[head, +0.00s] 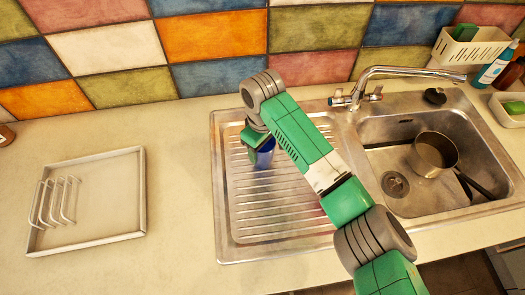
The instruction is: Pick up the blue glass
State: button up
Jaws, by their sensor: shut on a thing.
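The blue glass (265,158) is upright over the ribbed drainboard (285,205), left of the sink bowl. My gripper (256,140) is at the upper part of the glass and is shut on it. My arm hides part of the glass and much of the gripper's fingers. I cannot tell whether the glass's base touches the drainboard.
A tray with a wire rack (90,200) lies on the counter at left. A pot (433,154) sits in the sink bowl under the faucet (400,72). A white basket (468,48) and bottle (492,68) stand back right. The counter between tray and drainboard is clear.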

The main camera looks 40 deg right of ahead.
notch_tip(320, 180, up, 10)
jog(key=p, duration=0.2)
